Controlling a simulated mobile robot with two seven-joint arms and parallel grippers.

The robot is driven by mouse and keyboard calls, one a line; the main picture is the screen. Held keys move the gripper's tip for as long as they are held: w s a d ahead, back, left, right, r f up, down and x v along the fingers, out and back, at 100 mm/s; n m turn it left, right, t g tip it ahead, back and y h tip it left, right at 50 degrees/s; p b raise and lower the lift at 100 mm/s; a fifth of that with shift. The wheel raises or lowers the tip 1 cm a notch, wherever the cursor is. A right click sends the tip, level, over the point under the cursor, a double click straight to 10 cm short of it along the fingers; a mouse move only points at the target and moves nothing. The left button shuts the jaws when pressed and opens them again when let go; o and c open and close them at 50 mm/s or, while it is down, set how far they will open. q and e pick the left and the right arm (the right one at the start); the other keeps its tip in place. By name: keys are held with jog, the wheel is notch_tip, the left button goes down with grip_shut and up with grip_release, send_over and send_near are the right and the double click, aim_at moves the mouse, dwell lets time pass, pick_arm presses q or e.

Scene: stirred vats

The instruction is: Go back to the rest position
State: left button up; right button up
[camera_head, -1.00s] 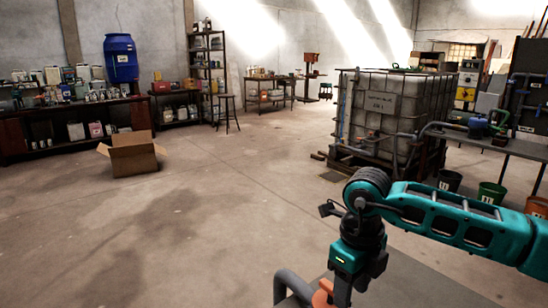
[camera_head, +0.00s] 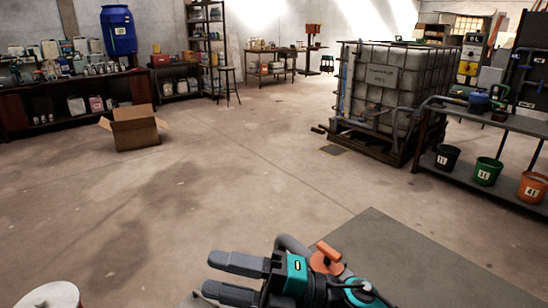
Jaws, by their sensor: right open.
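My right gripper (camera_head: 210,274) is low in the head view, with its teal and black body at the bottom centre. Its two grey fingers point left and stand apart, with nothing visible between them. An orange handle (camera_head: 326,257) and a curved grey pipe (camera_head: 292,246) lie close beside the gripper body; I cannot tell whether they touch it. My left gripper is not in the view.
A white round-topped container (camera_head: 50,295) stands at the bottom left. A grey flat surface (camera_head: 400,255) lies at the lower right. A caged tank (camera_head: 380,90), a bench with buckets (camera_head: 487,171) and a cardboard box (camera_head: 135,130) stand farther off. The middle floor is clear.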

jog(key=w+d+f+m+t+h, duration=0.3)
jog(key=d+f+m+t+h, duration=0.25)
jog(key=m+t, duration=0.4)
jog(key=w+d+f+m+t+h, duration=0.2)
jog(key=d+f+m+t+h, duration=0.3)
jog(key=m, duration=0.7)
jog(key=s+d+f+m+h, duration=0.3)
jog(key=d+f+m+h, duration=0.2)
jog(key=d+f, duration=0.3)
jog(key=shift+s+d+m+g+p, duration=0.2)
jog(key=shift+s+m+g+p, duration=0.15)
jog(key=shift+g+p, duration=0.1)
jog(key=s+d+f+m+g+h, duration=0.1)
jog(key=s+d+f, duration=0.1)
jog(key=s+f, duration=0.1)
jog(key=s+d+f+m+g+h, duration=0.1)
jog(key=s+f, duration=0.1)
jog(key=f, duration=0.1)
jog(key=s+d+f+m+g+h, duration=0.1)
jog(key=s+d+f+g, duration=0.1)
jog(key=s+f, duration=0.1)
jog(key=shift+s+d+m, duration=0.3)
jog(key=shift+m, duration=0.1)
jog(key=shift+c, duration=0.2)
